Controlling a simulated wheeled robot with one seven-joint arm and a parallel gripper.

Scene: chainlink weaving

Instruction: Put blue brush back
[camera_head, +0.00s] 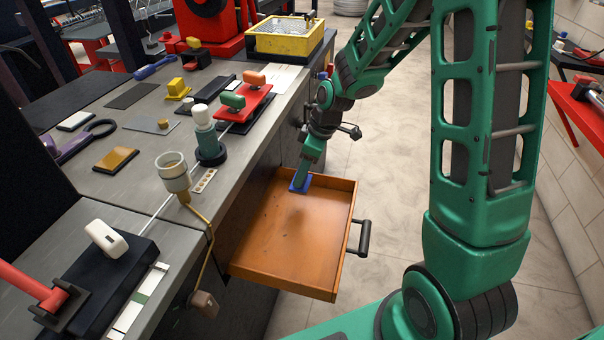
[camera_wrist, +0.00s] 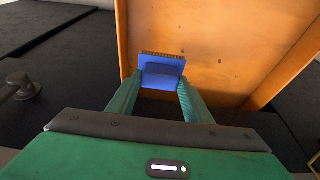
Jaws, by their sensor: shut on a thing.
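The blue brush (camera_head: 299,183) is at the far end of an open wooden drawer (camera_head: 312,288). It is a flat blue block, and the wrist view shows the brush (camera_wrist: 161,73) with a brownish bristle edge along its top. My gripper (camera_head: 304,174) is shut on it, with one green finger on each side in the wrist view (camera_wrist: 160,92). The brush is over the drawer's inside near the far wall. I cannot tell whether it touches the drawer floor. The rest of the drawer looks empty.
The drawer sticks out from the grey workbench (camera_head: 130,205), with a dark handle (camera_head: 361,238) on its right side. A crank (camera_head: 205,302) hangs off the bench edge near the drawer. A yellow bin (camera_head: 284,38) stands at the bench's far end. The floor right of the drawer is clear.

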